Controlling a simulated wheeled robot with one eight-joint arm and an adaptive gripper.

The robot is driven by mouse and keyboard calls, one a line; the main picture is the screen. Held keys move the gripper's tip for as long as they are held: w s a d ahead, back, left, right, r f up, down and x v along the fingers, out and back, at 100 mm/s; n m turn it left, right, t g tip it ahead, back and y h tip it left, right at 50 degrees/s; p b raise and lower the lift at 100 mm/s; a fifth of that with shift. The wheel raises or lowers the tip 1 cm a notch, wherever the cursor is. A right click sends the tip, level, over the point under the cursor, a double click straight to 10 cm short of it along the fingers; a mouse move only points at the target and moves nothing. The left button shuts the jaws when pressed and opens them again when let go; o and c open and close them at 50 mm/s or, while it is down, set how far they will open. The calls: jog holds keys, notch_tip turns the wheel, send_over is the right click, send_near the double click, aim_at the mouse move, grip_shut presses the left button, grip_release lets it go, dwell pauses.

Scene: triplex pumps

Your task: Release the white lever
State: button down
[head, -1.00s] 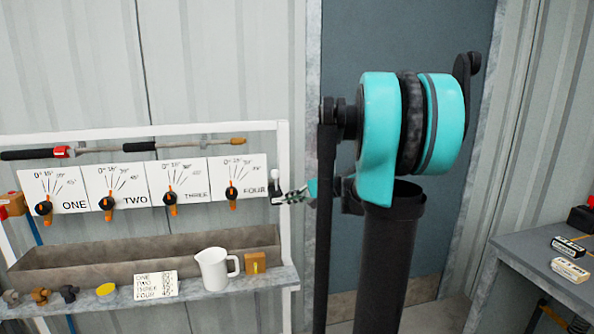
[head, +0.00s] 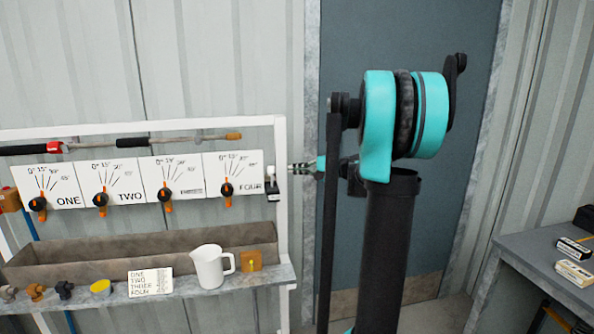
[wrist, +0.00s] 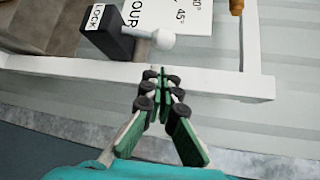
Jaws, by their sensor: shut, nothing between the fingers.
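The white lever (wrist: 163,39) has a round ball end and comes out of a black block (wrist: 108,38) labelled LOCK, at the right end of the panel rack. In the head view its small white end (head: 270,170) shows above the black block (head: 273,188). My gripper (wrist: 162,74) is shut and empty, its fingertips close to the ball with a small gap in the wrist view. In the head view my gripper (head: 291,168) is to the right of the lever, at about its height.
The white rack frame (head: 282,240) runs beside the lever. Dial panel FOUR (head: 233,178) is just left of it. A white jug (head: 209,266) and a yellow-brown block (head: 251,261) stand on the shelf below. A grey table (head: 540,250) stands at the right.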

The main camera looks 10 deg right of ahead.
aim_at(273, 169)
jog(key=x, duration=0.7)
jog(key=shift+s+r+n+t+y, duration=0.15)
jog(key=shift+s+n+t+y, duration=0.15)
jog(key=shift+s+n+t, duration=0.15)
dwell(0.5)
jog(key=shift+s+r+n+t, duration=0.1)
jog(key=shift+s+n+t, duration=0.15)
jog(key=shift+s+n+t+y, duration=0.4)
jog(key=shift+s+n+y, duration=0.15)
jog(key=shift+s, duration=0.3)
jog(key=shift+s+n+t+y, duration=0.45)
jog(key=shift+s+n, duration=0.2)
jog(key=shift+s, duration=0.3)
